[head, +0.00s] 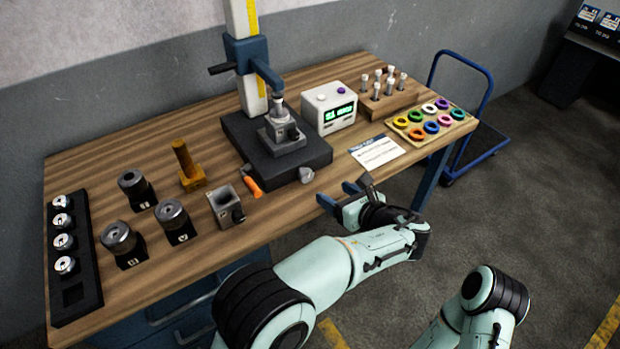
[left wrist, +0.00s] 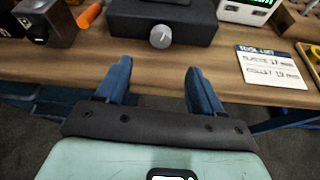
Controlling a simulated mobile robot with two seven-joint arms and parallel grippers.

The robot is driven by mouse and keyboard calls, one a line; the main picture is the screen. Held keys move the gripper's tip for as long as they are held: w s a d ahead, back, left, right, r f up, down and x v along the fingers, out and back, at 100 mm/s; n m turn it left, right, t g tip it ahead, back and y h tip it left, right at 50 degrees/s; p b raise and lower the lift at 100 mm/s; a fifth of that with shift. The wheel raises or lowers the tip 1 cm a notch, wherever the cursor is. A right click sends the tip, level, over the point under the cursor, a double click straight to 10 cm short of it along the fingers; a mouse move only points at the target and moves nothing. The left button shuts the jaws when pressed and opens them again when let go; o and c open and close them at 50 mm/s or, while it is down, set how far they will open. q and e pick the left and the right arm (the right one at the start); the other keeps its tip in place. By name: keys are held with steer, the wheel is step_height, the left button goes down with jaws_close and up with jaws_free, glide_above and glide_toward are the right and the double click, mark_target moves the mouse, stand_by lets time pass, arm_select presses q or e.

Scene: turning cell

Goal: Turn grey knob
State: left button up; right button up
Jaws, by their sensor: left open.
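The grey knob (head: 306,174) sits on the front face of the black base (head: 240,131) of the press-like stand. In the left wrist view the knob (left wrist: 162,36) is a small round grey piece with a ridge, beyond my fingertips. My left gripper (head: 337,196) is at the table's front edge, just in front of the knob and apart from it. Its two blue fingers (left wrist: 158,72) are spread, with nothing between them. My right gripper is not in view; only part of my right arm shows at the bottom of the head view.
An orange-handled tool (head: 252,186) and a grey block (head: 226,207) lie left of the knob. A white printed card (head: 378,152) lies to the right. A display box (head: 328,108) stands behind. Several black cylindrical holders stand on the left.

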mark_target(308, 177)
arm_select(q)
steer(key=x, duration=1.3)
steer(key=shift+f, duration=0.1)
steer(key=shift+c, duration=0.3)
steer(key=c, duration=1)
